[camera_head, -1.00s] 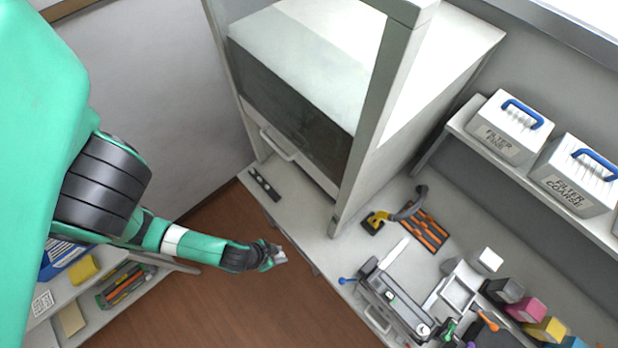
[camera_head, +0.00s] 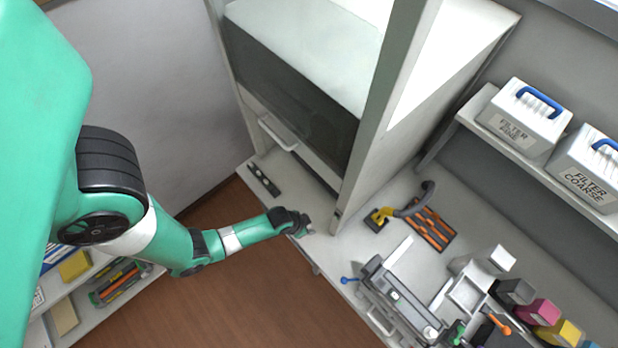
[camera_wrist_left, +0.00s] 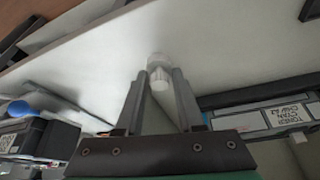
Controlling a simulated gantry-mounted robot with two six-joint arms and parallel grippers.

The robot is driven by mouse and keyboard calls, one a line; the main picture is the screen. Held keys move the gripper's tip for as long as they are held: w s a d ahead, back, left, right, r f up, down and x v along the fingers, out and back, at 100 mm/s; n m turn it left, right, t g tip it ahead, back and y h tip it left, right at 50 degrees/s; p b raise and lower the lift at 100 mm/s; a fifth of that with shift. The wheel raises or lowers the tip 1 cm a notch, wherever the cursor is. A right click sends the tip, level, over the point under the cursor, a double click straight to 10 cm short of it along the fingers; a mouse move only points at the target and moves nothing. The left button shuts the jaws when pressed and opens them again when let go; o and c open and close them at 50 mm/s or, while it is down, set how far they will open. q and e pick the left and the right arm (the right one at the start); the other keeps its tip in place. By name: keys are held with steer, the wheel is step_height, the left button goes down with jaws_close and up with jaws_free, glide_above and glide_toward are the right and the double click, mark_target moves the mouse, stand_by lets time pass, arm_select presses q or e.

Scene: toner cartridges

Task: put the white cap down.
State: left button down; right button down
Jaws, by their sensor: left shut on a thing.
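In the left wrist view a small white cap (camera_wrist_left: 158,62) with a narrower stem sits between the two dark fingers of my left gripper (camera_wrist_left: 160,80), which is shut on it. Behind it is the pale worktop (camera_wrist_left: 90,75); I cannot tell whether the cap touches it. In the head view my left gripper (camera_head: 302,230) is over the worktop's front edge, in front of the tall cabinet's right post. The cap is too small to make out there. My right gripper is not in view.
The cabinet (camera_head: 290,100) with its handle stands behind my left gripper. Bare worktop (camera_head: 345,250) lies just right of the gripper.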

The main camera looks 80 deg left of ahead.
arm_select(q)
steer(key=shift+w+a+f+b, duration=0.15)
steer(key=shift+f+b, duration=0.5)
steer(key=shift+f, duration=1.05)
steer(key=shift+f, duration=0.25)
steer(key=c, duration=0.5)
jaws_free()
steer(key=shift+r, duration=0.1)
steer(key=shift+r, duration=0.45)
steer(key=p+v, duration=0.5)
steer(key=v, duration=0.6)
steer(key=shift+r, duration=0.15)
